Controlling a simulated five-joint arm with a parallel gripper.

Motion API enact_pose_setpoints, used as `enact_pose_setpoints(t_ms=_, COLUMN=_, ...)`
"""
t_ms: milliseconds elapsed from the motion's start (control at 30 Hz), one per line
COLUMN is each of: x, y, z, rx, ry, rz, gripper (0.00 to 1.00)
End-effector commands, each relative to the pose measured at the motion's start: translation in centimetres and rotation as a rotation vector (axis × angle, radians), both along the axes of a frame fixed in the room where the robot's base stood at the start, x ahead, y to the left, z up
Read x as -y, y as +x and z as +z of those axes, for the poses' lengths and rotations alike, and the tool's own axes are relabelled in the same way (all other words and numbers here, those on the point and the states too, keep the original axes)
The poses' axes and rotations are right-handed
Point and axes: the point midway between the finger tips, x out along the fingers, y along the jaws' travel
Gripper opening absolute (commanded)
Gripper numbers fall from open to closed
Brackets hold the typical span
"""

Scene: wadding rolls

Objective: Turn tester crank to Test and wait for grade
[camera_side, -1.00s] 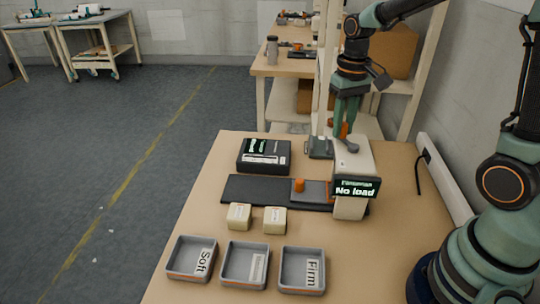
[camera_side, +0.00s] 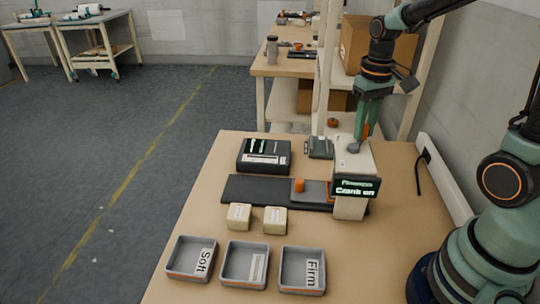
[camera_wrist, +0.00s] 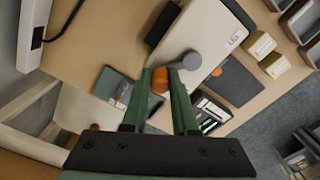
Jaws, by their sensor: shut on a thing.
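The firmness tester (camera_side: 349,207) is a pale upright unit on the table. Its display (camera_side: 356,187) has a second line that reads "Crank on". The grey crank (camera_side: 352,147) sits on top; it also shows in the wrist view (camera_wrist: 187,61). Its orange knob (camera_wrist: 159,80) is between the fingers of my gripper (camera_wrist: 163,72), which is shut on it. In the side view my gripper (camera_side: 362,133) is over the tester's far end and partly hides the knob. A grey plate with an orange peg (camera_side: 299,185) lies at the tester's left.
Two cream blocks (camera_side: 239,216) (camera_side: 275,220) stand in front of the dark mat (camera_side: 240,190). Grey trays (camera_side: 190,259) (camera_side: 244,265) (camera_side: 302,270) line the front; the outer two read "Soft" and "Firm". A black box (camera_side: 263,155) and a small grey device (camera_side: 319,147) stand behind.

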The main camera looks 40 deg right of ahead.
Motion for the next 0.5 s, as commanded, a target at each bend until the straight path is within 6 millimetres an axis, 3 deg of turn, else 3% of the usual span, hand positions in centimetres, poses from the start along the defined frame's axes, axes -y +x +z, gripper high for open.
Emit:
enact_pose_setpoints(t_ms=267, x=-0.1, y=-0.4, z=-0.1, rx=-0.006, ry=0.002, rz=0.001, gripper=0.0)
enact_pose_setpoints(t_ms=500, x=-0.4, y=-2.4, z=-0.1, rx=-0.005, ry=0.001, rz=0.001, gripper=0.0)
